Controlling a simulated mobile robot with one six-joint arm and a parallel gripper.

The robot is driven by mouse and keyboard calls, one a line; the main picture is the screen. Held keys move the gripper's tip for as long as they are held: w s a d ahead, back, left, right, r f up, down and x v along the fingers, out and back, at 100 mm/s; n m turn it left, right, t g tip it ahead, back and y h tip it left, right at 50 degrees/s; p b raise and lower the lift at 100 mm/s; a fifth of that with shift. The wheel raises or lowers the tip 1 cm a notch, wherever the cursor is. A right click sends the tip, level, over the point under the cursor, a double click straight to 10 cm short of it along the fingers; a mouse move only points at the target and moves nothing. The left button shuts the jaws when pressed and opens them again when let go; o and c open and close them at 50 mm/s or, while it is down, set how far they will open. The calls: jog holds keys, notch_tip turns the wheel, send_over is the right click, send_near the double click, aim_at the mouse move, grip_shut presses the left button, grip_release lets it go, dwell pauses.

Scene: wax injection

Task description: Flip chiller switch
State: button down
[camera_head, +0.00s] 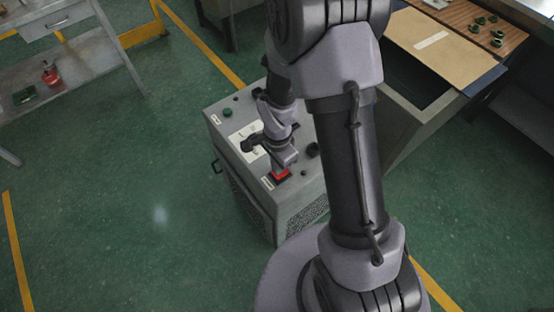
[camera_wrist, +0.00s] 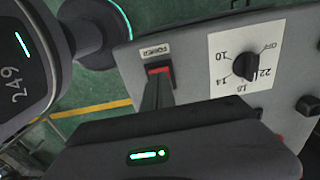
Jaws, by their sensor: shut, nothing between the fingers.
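The chiller (camera_head: 222,140) is a grey box on the floor with a sloping control panel on top. Its red power switch (camera_head: 279,176) sits in a black frame near the panel's front corner. In the wrist view the switch (camera_wrist: 160,69) shows beside a "POWER" label (camera_wrist: 156,50). My gripper (camera_head: 283,168) is shut and empty, with its fingers pointing down at the switch. In the wrist view the dark closed fingertips (camera_wrist: 159,77) overlap the lower part of the switch and hide it. I cannot tell whether they touch it or which way it is set.
A black dial knob (camera_wrist: 244,67) on a white numbered plate (camera_wrist: 225,45) is right of the switch. A green button (camera_head: 227,112) is at the panel's far left. The green floor to the left is clear.

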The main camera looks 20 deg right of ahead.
jog(key=shift+f, duration=0.9)
jog(key=shift+a+f+b, duration=0.1)
jog(key=shift+f+b, duration=0.15)
jog(key=shift+b, duration=0.25)
jog(key=shift+s, duration=0.15)
jog(key=shift+w+d+r, duration=0.2)
jog(key=shift+w+d, duration=0.1)
jog(key=shift+d, duration=0.4)
